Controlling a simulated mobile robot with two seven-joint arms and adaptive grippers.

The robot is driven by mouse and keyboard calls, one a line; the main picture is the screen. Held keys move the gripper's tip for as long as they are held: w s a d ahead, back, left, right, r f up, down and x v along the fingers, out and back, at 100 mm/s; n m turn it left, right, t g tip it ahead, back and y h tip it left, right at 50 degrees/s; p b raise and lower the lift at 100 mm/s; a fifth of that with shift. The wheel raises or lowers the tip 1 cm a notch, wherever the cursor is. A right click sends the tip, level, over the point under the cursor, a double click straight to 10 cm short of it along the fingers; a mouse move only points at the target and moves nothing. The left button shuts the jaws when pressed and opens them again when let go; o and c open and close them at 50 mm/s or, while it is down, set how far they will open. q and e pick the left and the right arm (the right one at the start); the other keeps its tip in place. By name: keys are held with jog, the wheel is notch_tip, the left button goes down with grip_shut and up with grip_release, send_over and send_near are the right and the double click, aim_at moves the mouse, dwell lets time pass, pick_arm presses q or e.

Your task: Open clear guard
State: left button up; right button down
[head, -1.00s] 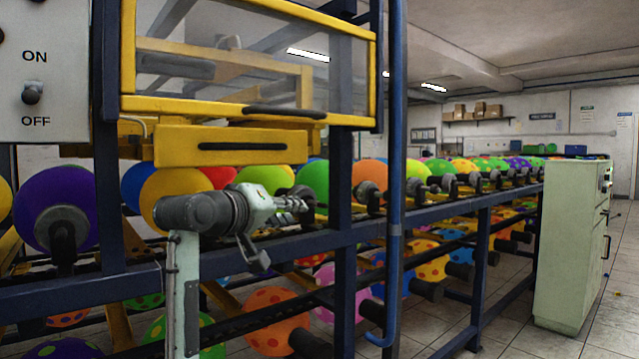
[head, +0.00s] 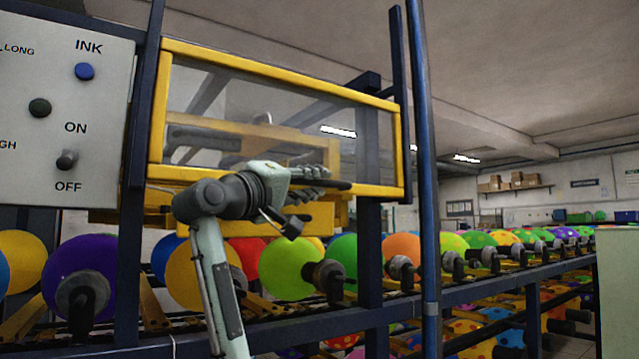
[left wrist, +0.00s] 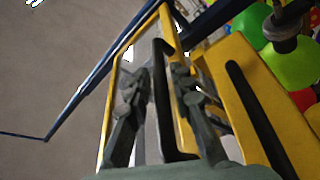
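The clear guard (head: 280,115) is a see-through panel in a yellow frame, hanging upright in the blue machine frame in the head view. Its black bar handle (head: 340,185) is on the lower yellow rail, partly hidden by my left gripper (head: 322,182). In the left wrist view the handle (left wrist: 165,120) runs lengthwise between the two spread fingers of my left gripper (left wrist: 158,80). The fingers look open, with gaps beside the handle. The guard's yellow frame (left wrist: 108,100) also shows there. My right gripper is not in view.
A control panel (head: 65,110) with knobs and a switch stands left of the guard. A blue upright post (head: 424,150) is to its right. A second yellow part with a black slot (left wrist: 255,110) lies beside the handle. Rows of balloons (head: 285,268) run below.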

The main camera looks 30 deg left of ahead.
pick_arm(q)
jog(key=shift+w+d+r, duration=0.1)
jog(key=shift+w+r, duration=0.05)
jog(key=shift+w, duration=0.55)
grip_shut()
